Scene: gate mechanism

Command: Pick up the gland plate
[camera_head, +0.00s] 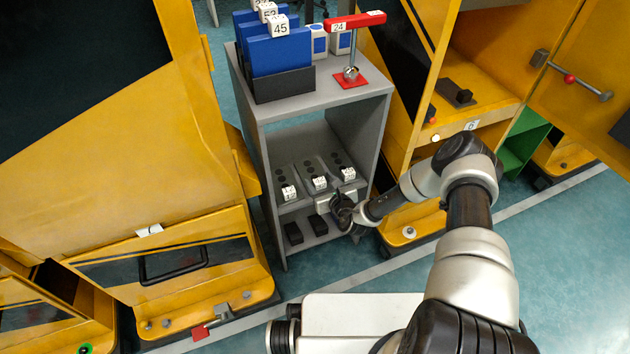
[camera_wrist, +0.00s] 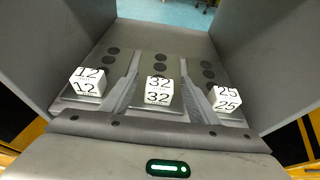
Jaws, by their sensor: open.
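Three flat grey plates with dark round spots lie side by side on the middle shelf of the grey rack. I take these to be the gland plates; no label says so. In the head view they bear white number cubes: the left plate (camera_head: 283,175), the middle plate (camera_head: 312,168) and the right plate (camera_head: 338,160). In the wrist view the cubes read 12 (camera_wrist: 87,82), 32 (camera_wrist: 159,91) and 25 (camera_wrist: 227,98). My gripper (camera_head: 343,207) is open at the rack's front, low by the right plate. The wrist view faces the middle plate; contact cannot be told.
The rack's side walls (camera_head: 258,165) flank the shelf closely. Dark blocks (camera_head: 293,233) sit on the shelf below. Blue panels (camera_head: 280,55) in a dark holder and a red-handled device (camera_head: 352,75) stand on top. Yellow cabinets (camera_head: 440,100) stand both sides.

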